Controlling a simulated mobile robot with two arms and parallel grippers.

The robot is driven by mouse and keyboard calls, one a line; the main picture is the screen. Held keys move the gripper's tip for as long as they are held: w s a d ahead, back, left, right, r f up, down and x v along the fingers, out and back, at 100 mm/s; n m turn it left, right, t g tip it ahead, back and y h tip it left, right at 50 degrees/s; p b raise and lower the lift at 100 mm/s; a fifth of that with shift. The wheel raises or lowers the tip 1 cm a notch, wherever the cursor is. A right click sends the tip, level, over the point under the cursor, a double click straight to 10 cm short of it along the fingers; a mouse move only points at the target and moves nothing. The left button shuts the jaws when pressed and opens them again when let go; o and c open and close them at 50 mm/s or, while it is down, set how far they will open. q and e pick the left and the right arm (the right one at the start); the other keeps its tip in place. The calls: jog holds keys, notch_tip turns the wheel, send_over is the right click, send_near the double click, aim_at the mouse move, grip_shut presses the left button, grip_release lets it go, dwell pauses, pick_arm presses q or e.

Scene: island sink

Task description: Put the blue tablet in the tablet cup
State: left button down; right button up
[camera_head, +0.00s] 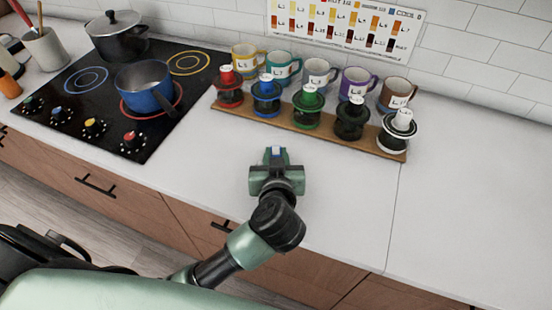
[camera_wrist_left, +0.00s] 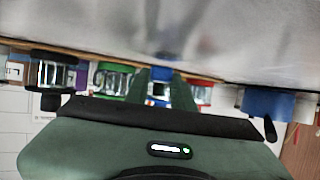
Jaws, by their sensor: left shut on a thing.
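My left gripper (camera_head: 276,154) is above the white counter, in front of the wooden rack. It is shut on a small blue and pale thing (camera_head: 276,149), which looks like the blue tablet; the fingers hide most of it. In the left wrist view, the left gripper (camera_wrist_left: 160,78) has blue and white between its fingers, but tablet and background are hard to separate there. I cannot tell which vessel is the tablet cup. A blue-ringed holder (camera_head: 266,96) stands on the rack, beyond the gripper. My right gripper is not in view.
The wooden rack (camera_head: 393,153) bears several coloured holders, with several mugs (camera_head: 316,72) behind it. At left, a blue pan (camera_head: 146,87) and a black pot (camera_head: 117,38) stand on the black cooktop (camera_head: 72,108). The counter (camera_head: 345,205) right of the gripper is clear.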

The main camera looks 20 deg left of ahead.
pick_arm(q)
jog(key=shift+f, duration=0.5)
jog(key=shift+f, duration=0.1)
jog(key=c, duration=1.2)
grip_release()
